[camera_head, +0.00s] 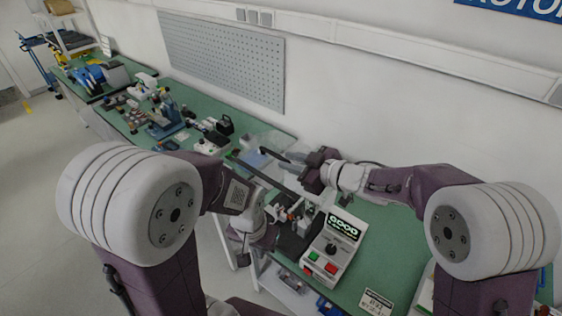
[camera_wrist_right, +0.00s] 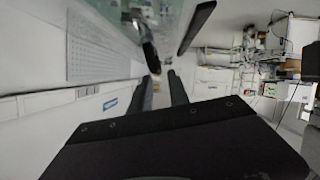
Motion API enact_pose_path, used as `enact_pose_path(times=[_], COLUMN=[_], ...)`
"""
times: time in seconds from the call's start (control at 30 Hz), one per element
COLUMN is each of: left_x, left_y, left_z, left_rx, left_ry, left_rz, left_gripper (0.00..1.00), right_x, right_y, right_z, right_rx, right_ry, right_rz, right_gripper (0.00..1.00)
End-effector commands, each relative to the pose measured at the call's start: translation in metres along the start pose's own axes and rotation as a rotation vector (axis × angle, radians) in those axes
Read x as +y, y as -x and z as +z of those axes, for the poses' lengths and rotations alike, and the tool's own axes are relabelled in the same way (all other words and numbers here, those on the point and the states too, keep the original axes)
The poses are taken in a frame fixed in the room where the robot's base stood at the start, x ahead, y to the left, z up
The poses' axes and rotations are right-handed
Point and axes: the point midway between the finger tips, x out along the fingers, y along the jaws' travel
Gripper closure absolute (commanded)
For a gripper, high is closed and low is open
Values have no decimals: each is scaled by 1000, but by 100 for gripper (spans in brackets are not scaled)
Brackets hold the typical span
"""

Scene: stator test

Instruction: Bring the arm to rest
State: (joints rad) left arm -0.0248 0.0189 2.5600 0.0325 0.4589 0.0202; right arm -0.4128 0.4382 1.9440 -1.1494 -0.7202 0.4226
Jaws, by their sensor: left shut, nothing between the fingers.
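My right gripper (camera_head: 246,153) reaches in from the right above the green bench. Its two long dark fingers stand apart with nothing seen between them, and they also show apart in the right wrist view (camera_wrist_right: 170,45). My left gripper (camera_head: 292,240) is lower, at the front edge of the bench, just left of the test box (camera_head: 330,250). It is shut and holds nothing. Its fingertips are small and partly lost among dark parts there. The test box has a lit green display, a red button and a green button.
The green bench (camera_head: 375,262) runs along the wall. Several tools and fixtures (camera_head: 168,120) stand on its far left part. A small label card (camera_head: 376,302) lies right of the test box. A grey pegboard (camera_head: 222,60) hangs behind. Bare bench shows below my right forearm.

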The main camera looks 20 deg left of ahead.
Motion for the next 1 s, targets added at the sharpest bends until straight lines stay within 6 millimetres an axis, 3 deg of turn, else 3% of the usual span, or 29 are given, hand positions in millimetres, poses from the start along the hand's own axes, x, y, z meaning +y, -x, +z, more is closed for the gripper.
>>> enact_pose_path(times=[0.57,0.67,0.77,0.83,0.9,1.0], left_x=[0,0,-1,-1,-2,-2], left_y=[-2,-14,-52,-71,-85,-100], left_z=[0,1,5,8,9,10], left_rx=[0,0,0,-1,-1,0], left_ry=[0,0,0,0,0,0], left_rz=[0,0,0,0,0,0], left_gripper=[100,100,100,100,100,100], right_x=[0,8,37,64,83,82], right_y=[8,10,34,65,100,152], right_z=[1,14,45,83,134,210], right_rx=[-1,-3,0,-48,-148,-322], right_ry=[0,-4,-23,-138,-272,-473], right_rz=[0,25,135,285,446,629], right_gripper=[78,78,78,78,78,78])
